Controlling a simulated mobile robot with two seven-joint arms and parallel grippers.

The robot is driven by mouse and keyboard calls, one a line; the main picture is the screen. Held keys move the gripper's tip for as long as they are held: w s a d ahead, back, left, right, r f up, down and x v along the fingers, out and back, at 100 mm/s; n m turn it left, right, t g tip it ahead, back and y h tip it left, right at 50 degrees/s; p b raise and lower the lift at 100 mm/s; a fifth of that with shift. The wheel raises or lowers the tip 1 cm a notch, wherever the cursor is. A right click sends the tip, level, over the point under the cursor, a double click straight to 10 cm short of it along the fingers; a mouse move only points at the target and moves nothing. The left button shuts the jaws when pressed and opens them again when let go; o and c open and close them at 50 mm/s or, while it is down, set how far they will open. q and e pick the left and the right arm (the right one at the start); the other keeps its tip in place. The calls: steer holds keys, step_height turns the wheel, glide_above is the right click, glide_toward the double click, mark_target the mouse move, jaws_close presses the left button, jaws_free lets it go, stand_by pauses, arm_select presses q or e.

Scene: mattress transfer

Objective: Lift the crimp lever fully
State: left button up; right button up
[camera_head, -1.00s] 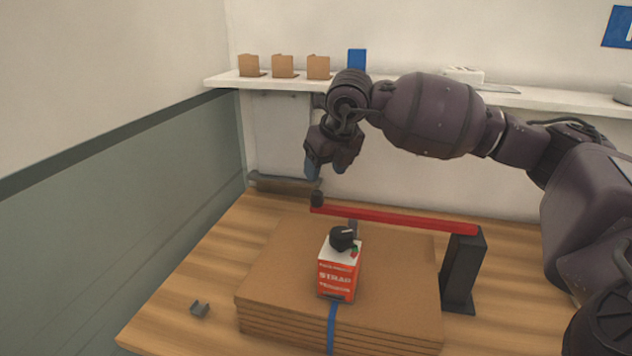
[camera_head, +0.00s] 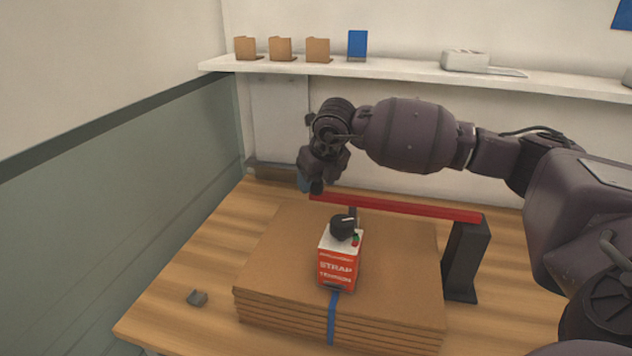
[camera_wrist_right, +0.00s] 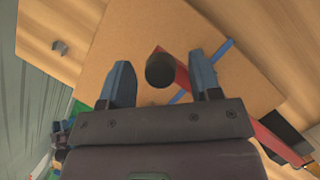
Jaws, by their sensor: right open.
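The red crimp lever (camera_head: 400,207) runs roughly level above the back of the cardboard stack, from a black post (camera_head: 466,260) at the right to its free end at the left. In the right wrist view, its round black knob (camera_wrist_right: 160,70) lies between the two blue fingertips of my open right gripper (camera_wrist_right: 163,82); I cannot tell if they touch it. In the head view, the right gripper (camera_head: 310,186) is at the lever's left end and covers the knob. A red and white strap tension box (camera_head: 338,270) with a black dial sits on the stack.
A flat cardboard stack (camera_head: 270,255) with a blue strap (camera_head: 332,318) lies on the wooden table (camera_head: 185,265). A small grey clip (camera_head: 197,298) lies at left. A white shelf (camera_head: 400,69) runs along the back wall, above my arm. A partition (camera_head: 90,220) stands at left.

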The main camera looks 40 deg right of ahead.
steer(key=shift+w+f, duration=0.15)
steer(key=shift+f, duration=0.2)
arm_select(q)
steer(key=shift+w+d, duration=0.1)
arm_select(e)
jaws_close()
arm_select(q)
steer(key=shift+s+f, duration=0.1)
steer(key=shift+s, duration=0.2)
arm_select(e)
steer(key=shift+r, duration=0.1)
arm_select(q)
steer(key=shift+s, duration=0.1)
arm_select(e)
steer(key=shift+w+r, duration=0.1)
